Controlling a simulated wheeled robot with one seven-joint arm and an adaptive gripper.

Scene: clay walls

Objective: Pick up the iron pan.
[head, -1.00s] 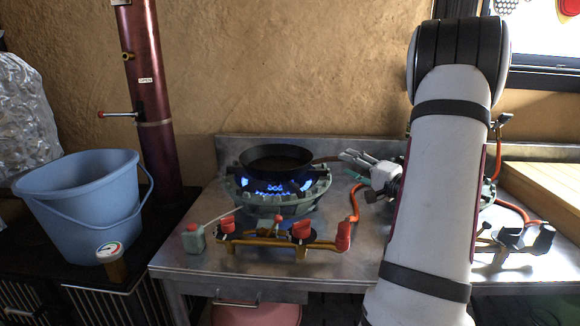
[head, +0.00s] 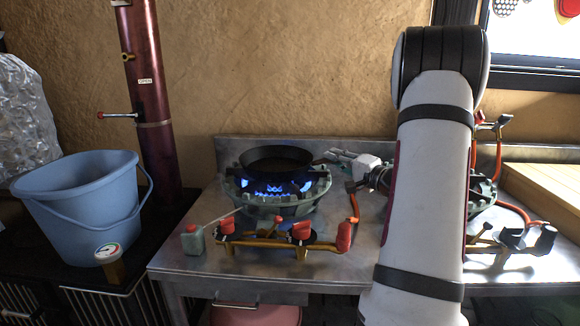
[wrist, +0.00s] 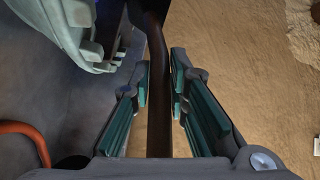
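The black iron pan (head: 276,160) sits on the lit left gas burner, with blue flames under it. Its dark handle (wrist: 157,60) runs lengthwise through the wrist view, and the edge of the burner shows at the upper left there. My gripper (head: 332,156) is just right of the pan in the head view. In the wrist view my gripper (wrist: 158,85) is open, with green-padded fingers on both sides of the handle. Contact cannot be told.
The green burner ring (head: 275,204) and its red-knobbed gas valve (head: 300,230) stand on the metal table (head: 190,270). A second burner at the right is partly hidden by my arm. A blue bucket (head: 85,205) stands at the left. An orange hose (head: 354,204) runs near the gripper.

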